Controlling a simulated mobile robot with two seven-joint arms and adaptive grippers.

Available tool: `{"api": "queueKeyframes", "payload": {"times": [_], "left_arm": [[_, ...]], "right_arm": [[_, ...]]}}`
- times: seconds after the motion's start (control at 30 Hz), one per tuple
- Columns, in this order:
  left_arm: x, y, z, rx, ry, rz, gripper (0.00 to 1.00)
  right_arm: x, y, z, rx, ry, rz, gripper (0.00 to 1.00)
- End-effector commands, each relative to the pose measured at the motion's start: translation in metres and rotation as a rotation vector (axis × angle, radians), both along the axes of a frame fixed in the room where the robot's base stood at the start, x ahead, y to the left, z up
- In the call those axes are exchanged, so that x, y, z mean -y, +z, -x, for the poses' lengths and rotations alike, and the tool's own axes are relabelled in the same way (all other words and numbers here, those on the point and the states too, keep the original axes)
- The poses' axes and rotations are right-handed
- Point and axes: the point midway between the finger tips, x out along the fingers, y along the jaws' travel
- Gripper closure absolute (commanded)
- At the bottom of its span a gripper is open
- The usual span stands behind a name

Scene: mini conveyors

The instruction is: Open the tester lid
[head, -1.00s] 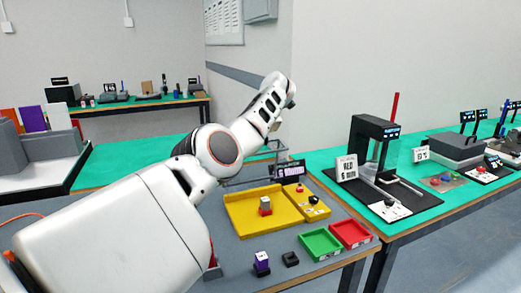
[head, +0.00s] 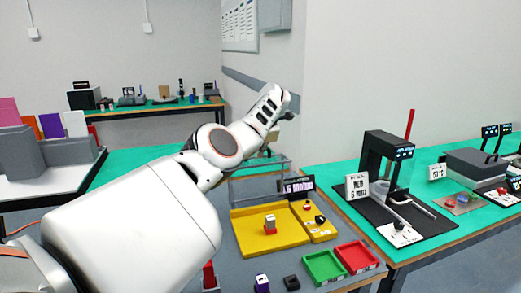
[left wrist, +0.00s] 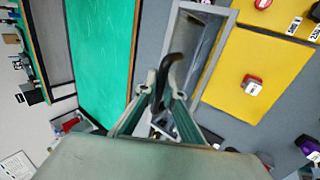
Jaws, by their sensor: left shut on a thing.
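The yellow tester (head: 245,236) stands on the grey table, with a red-and-white block (head: 270,224) in its tray. Its clear, grey-framed lid (head: 243,191) is raised at the tray's back edge, near the sign. In the left wrist view the lid's grey frame (left wrist: 206,78) runs beside the yellow tray (left wrist: 236,75). My left gripper (left wrist: 161,97) is shut on a dark curved piece (left wrist: 170,68), seemingly the lid's handle. The exact contact is partly hidden. My right gripper is out of view.
Green (head: 323,267) and red (head: 356,256) trays sit in front of the tester. A purple-and-white block (head: 262,284) and a small black block (head: 291,282) lie near the front. A black machine (head: 383,150) stands on the right table.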

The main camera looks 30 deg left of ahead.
Motion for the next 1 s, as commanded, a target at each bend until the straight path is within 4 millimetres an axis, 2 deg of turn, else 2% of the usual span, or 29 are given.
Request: {"api": "queueKeyframes", "payload": {"times": [0.03,0.23,0.27,0.3,0.73,1.0], "left_arm": [[-0.003,0.007,-0.001,0.009,0.004,-0.005,1.0],[-0.002,0.006,-0.001,0.008,0.003,-0.005,1.0],[-0.002,0.006,-0.001,0.008,0.003,-0.005,0.89],[-0.002,0.006,-0.001,0.008,0.004,-0.005,0.84],[0.001,0.003,0.0,0.001,0.0,-0.002,0.84],[0.008,0.016,0.005,0.002,0.002,-0.002,0.84]], "right_arm": [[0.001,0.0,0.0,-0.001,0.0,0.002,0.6],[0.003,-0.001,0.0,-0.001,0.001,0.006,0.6],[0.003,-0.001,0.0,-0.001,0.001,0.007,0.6],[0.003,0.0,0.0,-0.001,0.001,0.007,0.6],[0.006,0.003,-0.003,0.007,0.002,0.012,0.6],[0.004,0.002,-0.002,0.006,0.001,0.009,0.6]]}}
